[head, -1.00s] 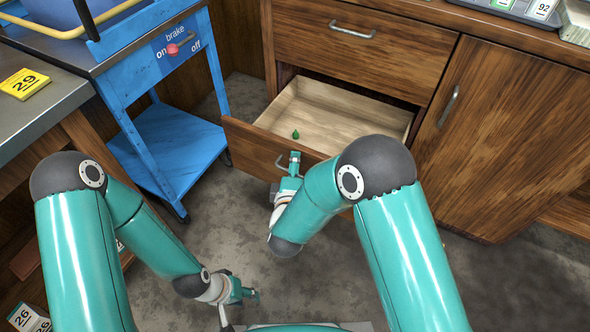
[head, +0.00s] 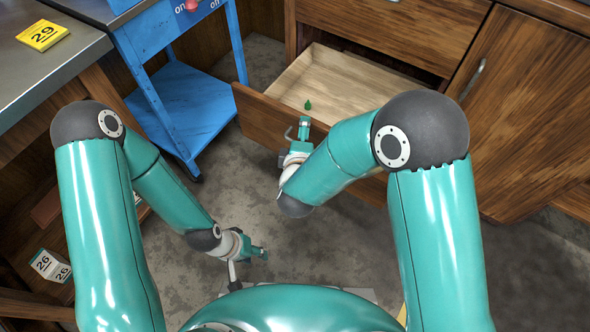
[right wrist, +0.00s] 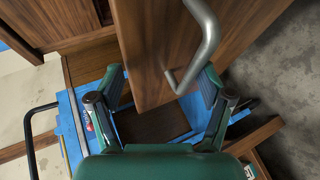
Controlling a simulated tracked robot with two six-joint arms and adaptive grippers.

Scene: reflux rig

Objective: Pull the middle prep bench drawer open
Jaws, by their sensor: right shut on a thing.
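The middle prep bench drawer (head: 262,120) stands pulled well out, its pale inside (head: 345,80) showing. Its metal bar handle (right wrist: 208,40) lies between the fingers of my right gripper (right wrist: 167,80) in the right wrist view. My right gripper (head: 303,127) is shut on this handle, at the drawer's front in the head view. Part of the drawer front is hidden behind my right arm. My left gripper (head: 258,252) hangs low over the floor, away from the drawer; its jaw gap is too small to judge.
A blue cart (head: 185,110) stands left of the drawer, beside a grey-topped table (head: 30,80) with a yellow 29 marker (head: 43,35). A closed cupboard door (head: 530,110) is on the right. Bare floor (head: 225,190) lies between my arms.

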